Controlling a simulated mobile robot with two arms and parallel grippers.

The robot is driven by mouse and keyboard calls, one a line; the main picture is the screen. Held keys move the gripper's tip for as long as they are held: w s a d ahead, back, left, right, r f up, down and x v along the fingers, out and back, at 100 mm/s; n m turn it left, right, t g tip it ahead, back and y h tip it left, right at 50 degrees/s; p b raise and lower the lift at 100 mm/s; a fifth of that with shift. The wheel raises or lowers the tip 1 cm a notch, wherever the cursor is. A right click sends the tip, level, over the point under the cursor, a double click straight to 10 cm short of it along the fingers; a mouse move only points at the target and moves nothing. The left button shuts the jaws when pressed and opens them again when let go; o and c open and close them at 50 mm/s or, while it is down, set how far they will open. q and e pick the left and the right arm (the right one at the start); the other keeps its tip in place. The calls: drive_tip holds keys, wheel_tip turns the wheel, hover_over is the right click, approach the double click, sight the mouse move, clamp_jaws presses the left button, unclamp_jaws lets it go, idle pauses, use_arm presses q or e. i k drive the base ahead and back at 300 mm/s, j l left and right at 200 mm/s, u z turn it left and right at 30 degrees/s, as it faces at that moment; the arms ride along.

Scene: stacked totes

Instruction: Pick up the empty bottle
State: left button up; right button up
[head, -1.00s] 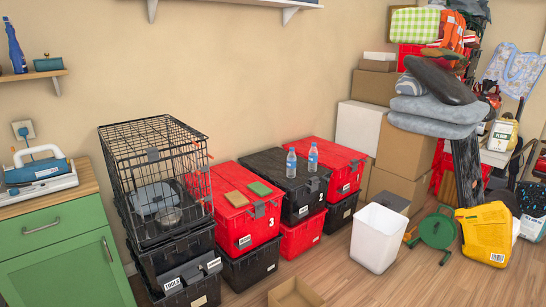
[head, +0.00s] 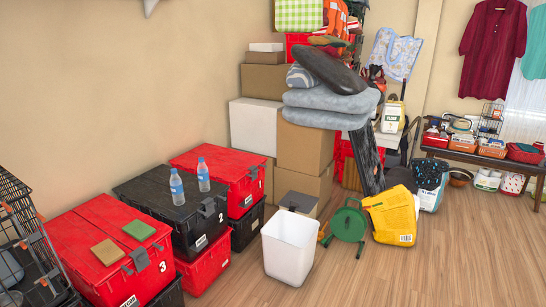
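Two clear plastic bottles with blue labels stand upright on the black lid of a stacked tote (head: 150,200). The left bottle (head: 177,187) is slightly nearer, and the right bottle (head: 203,175) stands a little behind it. Both look much alike; at this size I cannot tell which one is empty. Neither of my grippers is in the head view.
A red tote (head: 85,240) carrying a brown and a green book-like block is at left, beside a wire cage (head: 28,250). A white bin (head: 288,248) stands on the floor before the totes. Wooden floor at right (head: 470,255) is clear.

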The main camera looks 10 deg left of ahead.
sight(176, 190)
drive_tip(key=i+l+u, duration=0.1)
drive_tip(key=i, duration=0.35)
drive_tip(key=i+l+u, duration=0.1)
drive_tip(key=i+l, duration=0.15)
drive_tip(key=i, duration=0.15)
drive_tip(key=i+l+u, duration=0.1)
drive_tip(key=u, duration=0.3)
drive_tip(key=i+l+u, duration=0.25)
drive_tip(key=u, duration=0.2)
drive_tip(key=i+l+u, duration=0.25)
drive_tip(key=u, duration=0.15)
drive_tip(key=i+l+u, duration=0.1)
drive_tip(key=l+u, duration=0.2)
drive_tip(key=u, duration=0.15)
drive_tip(key=l+u, duration=0.4)
drive_tip(key=i+j, duration=0.05)
